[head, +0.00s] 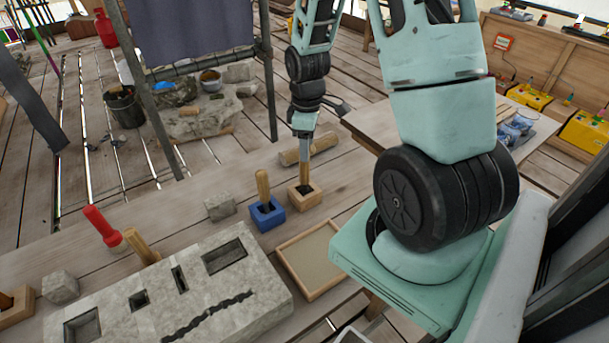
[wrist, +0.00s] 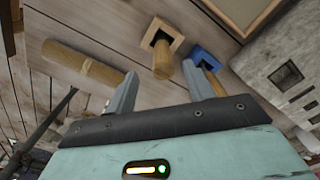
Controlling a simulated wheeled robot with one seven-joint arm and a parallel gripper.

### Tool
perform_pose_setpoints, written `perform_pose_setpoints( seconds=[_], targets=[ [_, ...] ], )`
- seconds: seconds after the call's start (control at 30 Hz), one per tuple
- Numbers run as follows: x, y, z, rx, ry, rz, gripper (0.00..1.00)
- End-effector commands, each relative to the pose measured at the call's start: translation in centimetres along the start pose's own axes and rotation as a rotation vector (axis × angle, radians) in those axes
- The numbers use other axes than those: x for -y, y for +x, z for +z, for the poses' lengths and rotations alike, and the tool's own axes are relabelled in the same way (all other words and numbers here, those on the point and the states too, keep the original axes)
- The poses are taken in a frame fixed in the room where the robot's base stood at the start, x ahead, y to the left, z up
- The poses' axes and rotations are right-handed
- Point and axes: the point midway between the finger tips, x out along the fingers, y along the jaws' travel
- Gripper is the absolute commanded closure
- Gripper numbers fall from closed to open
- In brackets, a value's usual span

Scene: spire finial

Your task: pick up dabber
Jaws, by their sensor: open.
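Two wooden-handled tools stand in small holders, and I cannot tell for sure which is the dabber. One handle (head: 304,173) stands upright in a natural wood block (head: 304,196). The other handle (head: 263,186) leans in a blue block (head: 267,214) just to its left. My gripper (head: 303,131) is open, pointing down above the wood block. In the wrist view, the wood-block handle (wrist: 163,60) shows between the fingertips of my gripper (wrist: 160,72), with nothing visibly clamped. The blue block (wrist: 204,55) is beside the right finger. The tools' lower ends are hidden inside the holders.
A wooden roller-like piece (head: 310,149) lies behind the wood block. A shallow tray (head: 309,258) is in front. A carved stone slab (head: 165,300), a red-handled tool (head: 103,228) and a small stone cube (head: 219,206) are to the left. A scaffold frame stands behind.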

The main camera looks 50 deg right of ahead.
Motion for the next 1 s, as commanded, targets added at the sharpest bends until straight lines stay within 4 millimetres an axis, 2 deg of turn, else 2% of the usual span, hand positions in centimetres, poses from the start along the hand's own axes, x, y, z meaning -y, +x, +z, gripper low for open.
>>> perform_pose_setpoints(
  seconds=[0.27, 0.6, 0.93, 0.97, 1.0],
  targets=[
    [0.2, 1.4, -0.1, 0.002, -0.001, -0.002, 0.48],
    [0.3, 5.2, -0.5, 0.001, 0.001, -0.001, 0.48],
    [0.3, 5.9, -0.6, -0.001, 0.000, 0.001, 0.48],
    [0.3, 5.9, -0.6, 0.000, 0.000, 0.001, 0.50],
    [0.3, 5.9, -0.6, 0.000, 0.000, 0.001, 0.61]
  ],
)
